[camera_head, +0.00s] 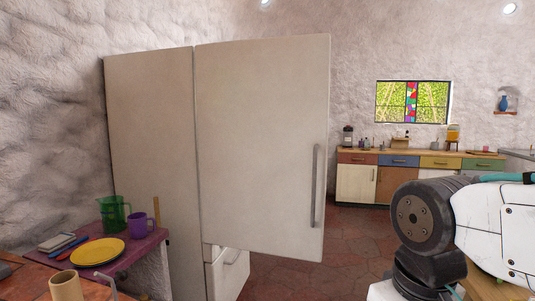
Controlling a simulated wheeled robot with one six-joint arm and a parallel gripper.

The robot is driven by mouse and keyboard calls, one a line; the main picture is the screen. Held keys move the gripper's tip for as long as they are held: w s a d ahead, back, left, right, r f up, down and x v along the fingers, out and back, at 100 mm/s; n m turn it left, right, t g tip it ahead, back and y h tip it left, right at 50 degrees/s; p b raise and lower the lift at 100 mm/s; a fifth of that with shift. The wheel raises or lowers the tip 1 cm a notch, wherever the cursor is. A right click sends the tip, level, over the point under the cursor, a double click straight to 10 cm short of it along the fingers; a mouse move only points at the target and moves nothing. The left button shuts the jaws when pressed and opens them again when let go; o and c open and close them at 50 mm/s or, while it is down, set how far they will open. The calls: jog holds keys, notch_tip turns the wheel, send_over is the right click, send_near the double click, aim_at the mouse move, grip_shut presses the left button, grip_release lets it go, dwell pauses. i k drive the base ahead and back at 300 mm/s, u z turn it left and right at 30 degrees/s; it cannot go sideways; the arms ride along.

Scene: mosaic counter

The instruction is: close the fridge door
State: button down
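The fridge (152,140) is a tall off-white unit at the left of the middle, against the rough wall. Its upper door (258,140) stands ajar, with its handle side swung out past the drawer below. A long vertical handle (317,187) is near the door's right edge. The door hides the fridge's inside. Under it, a drawer front (222,273) with its own handle shows. My arm's links are at the right, apart from the door in the picture. My gripper is not in view.
Open tiled floor (345,240) lies right of the door. A purple shelf (140,250) at the lower left holds a green jug (114,215), a purple mug (141,227) and a yellow plate (97,251). A counter with coloured drawers (398,161) stands along the far wall.

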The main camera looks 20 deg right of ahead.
aim_at(262, 105)
jog(key=z, duration=0.5)
jog(key=i, duration=0.8)
jog(key=u, duration=0.1)
